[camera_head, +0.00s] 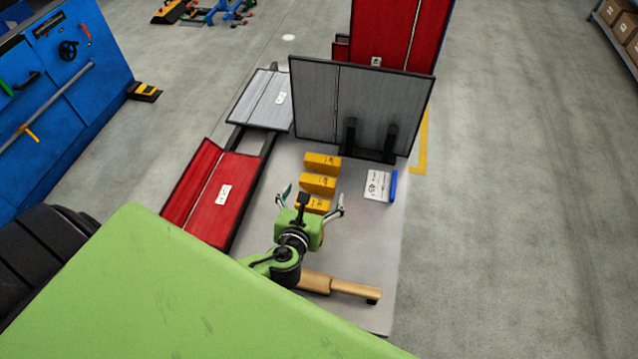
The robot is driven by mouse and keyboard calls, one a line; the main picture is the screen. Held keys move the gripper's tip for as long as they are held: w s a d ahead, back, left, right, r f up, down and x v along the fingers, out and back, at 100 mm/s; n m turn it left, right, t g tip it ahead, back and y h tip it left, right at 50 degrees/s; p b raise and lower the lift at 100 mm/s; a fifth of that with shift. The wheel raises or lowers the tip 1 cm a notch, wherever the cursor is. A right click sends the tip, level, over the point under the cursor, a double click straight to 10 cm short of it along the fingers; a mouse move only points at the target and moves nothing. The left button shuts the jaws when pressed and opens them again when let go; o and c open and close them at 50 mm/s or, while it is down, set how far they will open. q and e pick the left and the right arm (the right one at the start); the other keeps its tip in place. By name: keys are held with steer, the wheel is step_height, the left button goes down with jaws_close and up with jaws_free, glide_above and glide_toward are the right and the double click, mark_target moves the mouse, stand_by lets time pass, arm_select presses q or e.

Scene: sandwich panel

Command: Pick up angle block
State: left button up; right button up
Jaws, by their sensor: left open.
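Three yellow blocks stand in a row on the light grey table (385,240): a far block (322,163), a middle block (318,184) and a near block (318,205). A white-faced block with a blue side (378,186), marked with what looks like 45, sits to their right. I cannot tell for sure which one is the angle block. My left gripper (312,198) is open, its fingers spread on either side of the near yellow block, which its green body partly hides. I cannot tell its height above the block or any contact. My right gripper is out of view.
A wooden-handled tool (340,287) lies at the near edge, partly hidden by my arm. A grey panel (360,105) stands upright in black brackets (370,140) behind the blocks. Red panels (222,195) and grey panels (265,100) lie to the left. The table's right side is mostly free.

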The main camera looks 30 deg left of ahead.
mark_target(317, 180)
arm_select(q)
steer(key=shift+w+a+f, duration=0.2)
steer(key=shift+w+a, duration=0.1)
steer(key=shift+w, duration=0.3)
steer(key=x, duration=0.3)
steer(key=shift+w+a+f+p, duration=0.1)
steer(key=shift+a+f+p, duration=0.1)
steer(key=shift+p, duration=0.15)
steer(key=shift+w+f, duration=0.1)
steer(key=shift+w, duration=0.1)
steer(key=c, duration=1.2)
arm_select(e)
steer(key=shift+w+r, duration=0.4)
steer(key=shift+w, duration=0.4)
